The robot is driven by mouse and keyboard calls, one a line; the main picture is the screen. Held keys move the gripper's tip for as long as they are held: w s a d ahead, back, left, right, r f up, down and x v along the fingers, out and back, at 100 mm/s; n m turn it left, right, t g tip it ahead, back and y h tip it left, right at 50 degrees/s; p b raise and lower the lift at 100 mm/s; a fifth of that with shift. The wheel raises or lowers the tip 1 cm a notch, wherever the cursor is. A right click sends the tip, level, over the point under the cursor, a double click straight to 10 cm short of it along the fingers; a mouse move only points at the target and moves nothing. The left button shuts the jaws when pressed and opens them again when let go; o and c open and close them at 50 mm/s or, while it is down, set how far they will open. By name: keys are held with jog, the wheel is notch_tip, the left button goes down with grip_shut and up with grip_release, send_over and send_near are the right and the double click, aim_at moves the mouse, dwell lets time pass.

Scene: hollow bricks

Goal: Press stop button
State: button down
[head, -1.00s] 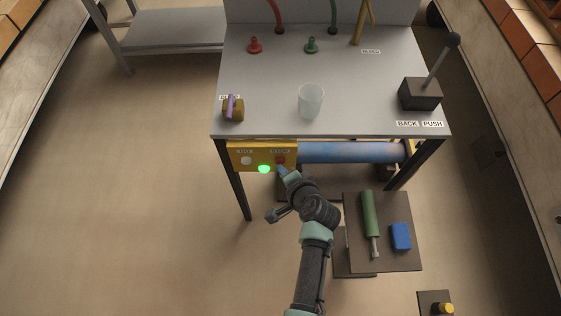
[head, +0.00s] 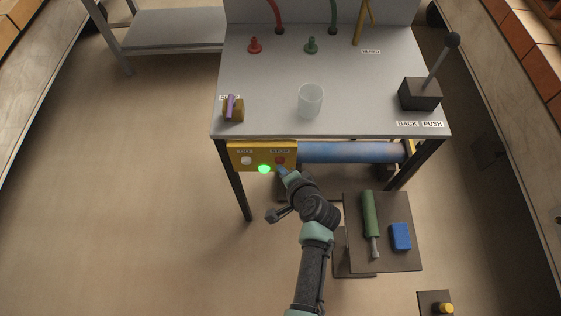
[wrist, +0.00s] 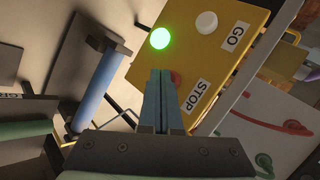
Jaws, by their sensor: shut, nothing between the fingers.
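A yellow control box (head: 235,160) hangs under the front edge of the grey table. It carries a white button (head: 246,160), a lit green lamp (head: 264,169) and a red button (head: 280,160). In the wrist view the red stop button (wrist: 177,78) is beside the STOP label (wrist: 195,95), partly hidden behind my fingers. My gripper (wrist: 160,72) is shut and empty, its tips at the red button; I cannot tell whether they touch it. In the head view my gripper (head: 283,171) is just below the red button.
A blue roller (head: 350,152) runs under the table (head: 270,90) right of the box. On top are a clear cup (head: 311,100) and a lever on a dark block (head: 420,94). A low stand (head: 385,262) with a green-handled tool (head: 369,215) and blue block (head: 400,236) is at right.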

jog(key=shift+w, duration=0.15)
dwell(0.4)
jog(key=shift+w, duration=0.3)
dwell(0.3)
jog(key=shift+s, duration=0.5)
jog(key=s+p, duration=0.2)
jog(key=s, duration=0.3)
jog(key=shift+s, duration=0.4)
dwell(0.4)
